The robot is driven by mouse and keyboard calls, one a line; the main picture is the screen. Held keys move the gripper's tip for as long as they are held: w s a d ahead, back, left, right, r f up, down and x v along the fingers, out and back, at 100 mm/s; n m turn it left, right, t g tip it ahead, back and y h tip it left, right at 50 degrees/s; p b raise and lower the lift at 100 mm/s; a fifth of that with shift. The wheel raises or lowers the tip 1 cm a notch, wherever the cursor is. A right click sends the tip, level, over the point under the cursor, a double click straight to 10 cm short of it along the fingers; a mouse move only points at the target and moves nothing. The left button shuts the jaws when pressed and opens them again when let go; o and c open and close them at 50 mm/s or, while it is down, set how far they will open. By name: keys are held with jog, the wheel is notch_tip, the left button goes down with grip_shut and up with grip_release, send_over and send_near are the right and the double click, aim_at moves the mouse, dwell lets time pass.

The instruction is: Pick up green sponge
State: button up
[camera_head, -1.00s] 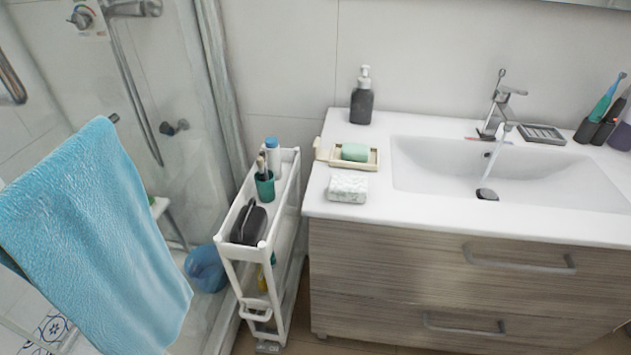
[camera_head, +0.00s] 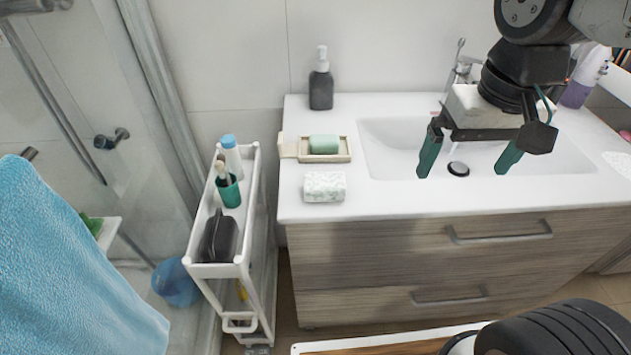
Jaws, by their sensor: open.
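A pale green block (camera_head: 324,144), which could be a sponge or a soap bar, lies in a cream dish (camera_head: 342,157) on the left of the white counter. Another, brighter green thing (camera_head: 92,225) is partly visible on a white shelf in the shower, behind the blue towel; I cannot tell whether it is a sponge. My gripper (camera_head: 467,167) is open and empty, with its teal fingers pointing down. It appears in front of the sink, to the right of the dish and apart from both green things.
A white textured item (camera_head: 324,187) lies at the counter's front, below the dish. A dark soap bottle (camera_head: 321,85) stands behind the dish. A blue towel (camera_head: 70,270) hangs at left.

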jog(key=w+a+f, duration=0.4)
jog(key=w+a, duration=0.5)
jog(key=g, duration=0.1)
send_over(325, 179)
jog(key=f, duration=0.4)
jog(key=shift+d+f, duration=0.3)
jog(key=shift+d, duration=0.1)
jog(key=f, duration=0.5)
jog(key=a+f, duration=0.1)
jog(key=f, duration=0.2)
jog(key=shift+f, duration=0.15)
jog(key=shift+d, duration=0.1)
jog(key=c, duration=1.1)
